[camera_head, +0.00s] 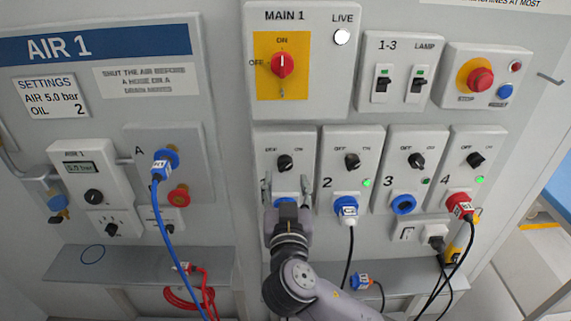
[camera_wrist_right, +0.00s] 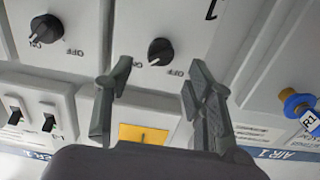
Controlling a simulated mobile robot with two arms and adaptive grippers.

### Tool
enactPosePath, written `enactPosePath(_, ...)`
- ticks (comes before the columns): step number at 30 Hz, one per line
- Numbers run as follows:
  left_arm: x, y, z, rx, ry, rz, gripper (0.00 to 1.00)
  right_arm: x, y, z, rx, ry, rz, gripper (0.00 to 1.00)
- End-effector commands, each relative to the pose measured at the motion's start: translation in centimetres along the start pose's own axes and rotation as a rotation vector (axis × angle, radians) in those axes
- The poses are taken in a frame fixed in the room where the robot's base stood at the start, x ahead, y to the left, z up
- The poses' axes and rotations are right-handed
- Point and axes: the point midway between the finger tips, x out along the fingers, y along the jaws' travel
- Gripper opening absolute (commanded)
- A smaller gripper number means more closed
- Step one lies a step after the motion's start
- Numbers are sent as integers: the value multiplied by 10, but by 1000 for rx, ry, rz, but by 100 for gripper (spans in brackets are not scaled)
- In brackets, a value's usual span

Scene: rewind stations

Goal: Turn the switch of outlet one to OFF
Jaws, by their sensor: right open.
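Outlet one is the leftmost of several white outlet panels (camera_head: 264,146) in the head view. Its black rotary switch (camera_head: 285,161) stands between OFF on the left and ON on the right. In the right wrist view, turned upside down, the switch (camera_wrist_right: 161,51) has a light mark that seems to point toward ON. My right gripper (camera_head: 287,208) is in front of the outlet's lower part, below the switch, partly hiding its blue socket and its lamp. In the wrist view the gripper (camera_wrist_right: 157,76) is open and empty, its fingers apart and not visibly touching the switch. My left gripper is not seen.
Outlet two's switch (camera_head: 352,160) is close on the right, with a lit green lamp and a plugged cable below. The MAIN 1 panel (camera_head: 340,90) is above. A ledge (camera_head: 400,275) runs below. An air station with a blue hose (camera_head: 165,220) is on the left.

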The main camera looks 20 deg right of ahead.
Motion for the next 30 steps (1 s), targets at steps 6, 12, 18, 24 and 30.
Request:
enactPosePath(6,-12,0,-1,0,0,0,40,36,0,-2,-4,1,0,49)
enactPosePath(12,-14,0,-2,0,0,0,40,50,0,0,-2,0,0,49)
enactPosePath(18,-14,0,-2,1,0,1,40,51,0,1,0,-1,-1,49)
enactPosePath(24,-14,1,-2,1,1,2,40,51,0,1,-1,-1,-1,41)
enactPosePath(30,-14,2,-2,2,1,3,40,51,0,1,-1,-1,-1,28)
